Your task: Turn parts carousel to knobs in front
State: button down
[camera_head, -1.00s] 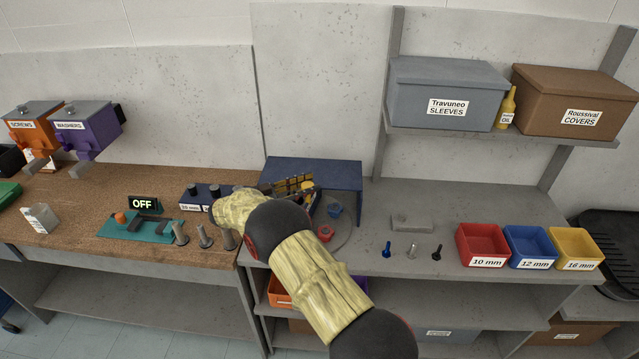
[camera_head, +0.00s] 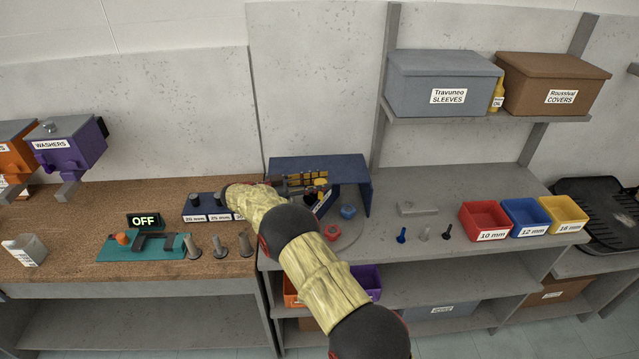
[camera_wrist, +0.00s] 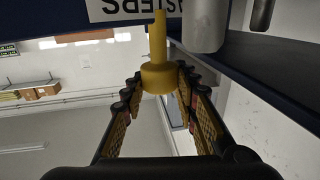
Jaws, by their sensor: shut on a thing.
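The parts carousel is a grey round plate (camera_head: 350,238) half inside a dark blue housing (camera_head: 366,197) in the head view. A red ring-like part (camera_head: 332,232) and a blue one (camera_head: 348,211) sit on its front and right. A dark divider (camera_head: 325,203) stands on it. My gripper (camera_head: 308,185) reaches into the housing from the left, its pads partly hidden. In the wrist view my gripper (camera_wrist: 158,88) is shut on a yellow stepped peg (camera_wrist: 158,76). An upside-down label (camera_wrist: 130,8) ending in "STERS" shows beyond it. I cannot tell which compartment faces front.
Left of the carousel stand a blue labelled block (camera_head: 206,216), several grey pegs (camera_head: 219,246) and a teal fixture (camera_head: 150,247) with an OFF display. To the right are small bolts (camera_head: 423,233) and red (camera_head: 484,221), blue (camera_head: 526,217) and yellow (camera_head: 563,214) bins.

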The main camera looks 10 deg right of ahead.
jog(key=shift+r, duration=0.15)
dwell(0.4)
jog(key=c, duration=1.4)
grip_release()
jog(key=shift+o, duration=0.3)
jog(key=a, duration=1.2)
jog(key=shift+c, duration=0.3)
